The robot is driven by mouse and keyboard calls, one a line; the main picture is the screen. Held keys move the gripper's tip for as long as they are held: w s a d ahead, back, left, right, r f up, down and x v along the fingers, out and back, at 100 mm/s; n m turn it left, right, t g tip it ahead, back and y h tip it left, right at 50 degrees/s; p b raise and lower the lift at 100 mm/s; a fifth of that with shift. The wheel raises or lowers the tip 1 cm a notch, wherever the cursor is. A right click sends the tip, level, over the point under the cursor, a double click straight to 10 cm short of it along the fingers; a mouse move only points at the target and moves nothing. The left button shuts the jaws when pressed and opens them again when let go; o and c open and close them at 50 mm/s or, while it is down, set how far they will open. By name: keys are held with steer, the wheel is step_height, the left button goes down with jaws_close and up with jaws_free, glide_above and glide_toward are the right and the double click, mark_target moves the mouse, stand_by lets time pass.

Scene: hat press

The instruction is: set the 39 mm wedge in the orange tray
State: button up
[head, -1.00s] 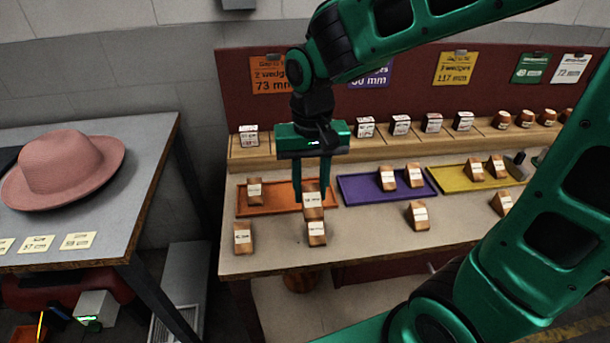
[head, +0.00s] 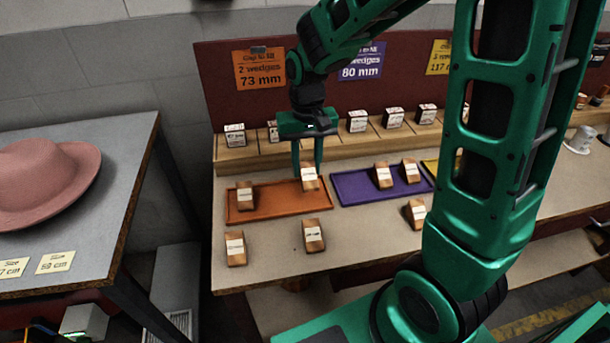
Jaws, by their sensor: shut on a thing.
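The orange tray (head: 275,211) lies on the workbench below the orange "2 wedges 73 mm" card. My gripper (head: 308,172) points down over the tray's right end, shut on a brown wedge (head: 311,184) with a white label. The label is too small to read now. The held wedge is at or just above the tray floor; I cannot tell if it touches. Another labelled wedge (head: 245,201) stands in the left part of the orange tray, apart from the held one.
Two loose wedges stand in front of the tray, a left one (head: 235,253) and a right one (head: 313,240). The purple tray (head: 350,190) with two wedges is close on the right, another wedge (head: 415,213) before it. A wooden ledge (head: 240,149) with labelled blocks runs behind.

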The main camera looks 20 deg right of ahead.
mark_target(308, 176)
steer(key=shift+w+d+f, duration=0.4)
steer(key=shift+w, duration=0.1)
steer(key=shift+f, duration=2)
steer(key=shift+f, duration=0.1)
steer(key=o, duration=0.8)
steer(key=shift+c, duration=0.2)
step_height(308, 176, up, 12)
